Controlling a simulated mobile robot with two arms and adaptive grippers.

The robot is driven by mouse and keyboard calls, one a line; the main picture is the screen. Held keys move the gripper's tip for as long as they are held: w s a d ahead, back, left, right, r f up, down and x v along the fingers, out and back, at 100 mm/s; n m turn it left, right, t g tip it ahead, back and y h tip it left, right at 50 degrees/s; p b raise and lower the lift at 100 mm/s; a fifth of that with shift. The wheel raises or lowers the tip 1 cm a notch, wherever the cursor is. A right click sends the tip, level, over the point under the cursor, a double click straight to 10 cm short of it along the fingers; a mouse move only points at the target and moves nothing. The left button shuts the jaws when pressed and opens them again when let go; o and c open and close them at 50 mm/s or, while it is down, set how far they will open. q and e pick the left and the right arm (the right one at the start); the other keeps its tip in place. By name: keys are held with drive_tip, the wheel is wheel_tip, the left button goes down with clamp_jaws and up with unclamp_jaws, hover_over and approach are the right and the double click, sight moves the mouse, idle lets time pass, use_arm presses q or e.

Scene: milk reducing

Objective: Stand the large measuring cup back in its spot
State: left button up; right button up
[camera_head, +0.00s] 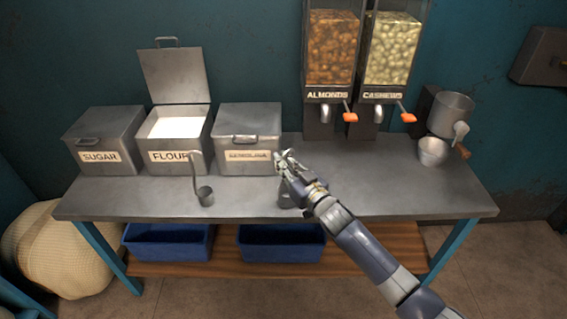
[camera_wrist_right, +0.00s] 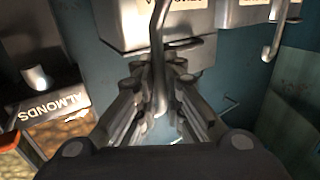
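A metal measuring cup with a long upright handle is at my right gripper (camera_head: 286,160). Its bowl (camera_head: 286,199) shows partly behind my arm, at the table's front right of the middle bins; I cannot tell whether it touches the top. In the right wrist view its thin curved handle (camera_wrist_right: 158,45) runs between the fingers of my right gripper (camera_wrist_right: 162,80), which look closed around it. A second long-handled cup (camera_head: 205,196) stands upright to the left, in front of the flour bin; its hooked handle also shows in the wrist view (camera_wrist_right: 277,35). My left gripper is out of view.
On the steel table (camera_head: 390,200) stand the sugar bin (camera_head: 100,140), the open flour bin (camera_head: 178,140) and a closed third bin (camera_head: 248,130). Almond (camera_head: 330,60) and cashew (camera_head: 392,60) dispensers are behind. A pot (camera_head: 450,112) and small bowl (camera_head: 433,151) are at right.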

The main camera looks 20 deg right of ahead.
drive_tip(key=shift+o, duration=0.8)
drive_tip(key=shift+r, duration=0.2)
drive_tip(key=v, duration=1.2)
